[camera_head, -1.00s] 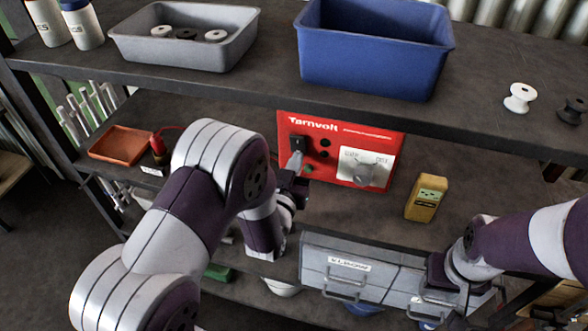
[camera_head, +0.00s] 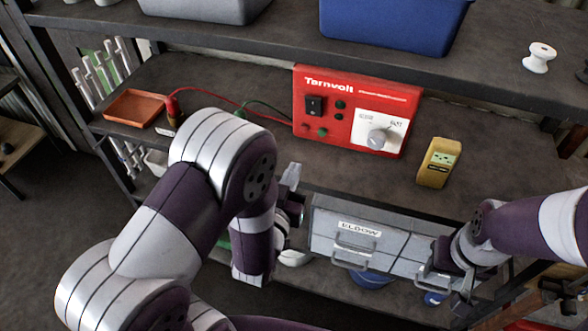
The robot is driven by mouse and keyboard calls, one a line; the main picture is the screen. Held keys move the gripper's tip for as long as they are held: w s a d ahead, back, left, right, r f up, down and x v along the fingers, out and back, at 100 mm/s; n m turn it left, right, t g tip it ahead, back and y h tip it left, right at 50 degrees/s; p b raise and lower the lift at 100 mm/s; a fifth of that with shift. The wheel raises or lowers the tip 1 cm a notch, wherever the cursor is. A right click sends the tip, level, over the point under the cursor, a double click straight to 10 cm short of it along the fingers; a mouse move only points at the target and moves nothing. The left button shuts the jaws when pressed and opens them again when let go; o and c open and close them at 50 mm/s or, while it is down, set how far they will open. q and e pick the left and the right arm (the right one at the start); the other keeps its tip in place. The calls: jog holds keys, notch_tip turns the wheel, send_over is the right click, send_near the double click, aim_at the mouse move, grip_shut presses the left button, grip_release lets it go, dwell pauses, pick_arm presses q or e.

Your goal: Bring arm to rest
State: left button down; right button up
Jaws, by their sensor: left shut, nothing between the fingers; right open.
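My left gripper (camera_head: 291,178) is shut and empty. Its grey fingertips point up, in front of and below a red power unit marked Tarnvolt (camera_head: 355,112), with clear space between them. The unit's black switch (camera_head: 314,105) and its dial (camera_head: 379,138) show uncovered. My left arm hides part of the middle shelf and what lies below. My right gripper (camera_head: 437,272) is at the right end of a grey drawer case labelled ELBOW (camera_head: 341,231), close to a drawer handle. It is open, though its fingers are partly hidden by its own wrist.
A yellow meter (camera_head: 439,163) stands right of the red unit. An orange tray (camera_head: 134,107) and red and green leads lie at left. Above, the upper shelf edge (camera_head: 240,35) carries a blue bin (camera_head: 393,25), a grey bin (camera_head: 205,10) and a white spool (camera_head: 539,57).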

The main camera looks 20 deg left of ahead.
pick_arm(q)
jog(key=shift+s+r, duration=0.1)
jog(key=shift+s, duration=0.1)
jog(key=s+f+g, duration=0.6)
jog(key=f+g, duration=0.5)
jog(key=s+a+r+g+p, duration=0.2)
jog(key=s+r, duration=0.1)
jog(key=r, duration=0.3)
jog(key=s+a+r+g+p, duration=0.1)
jog(key=s+a+r+g, duration=0.1)
jog(key=r, duration=0.4)
jog(key=shift+s+a+g+y+p, duration=0.2)
jog(key=shift+s+g+y+p, duration=0.15)
jog(key=shift+g, duration=0.35)
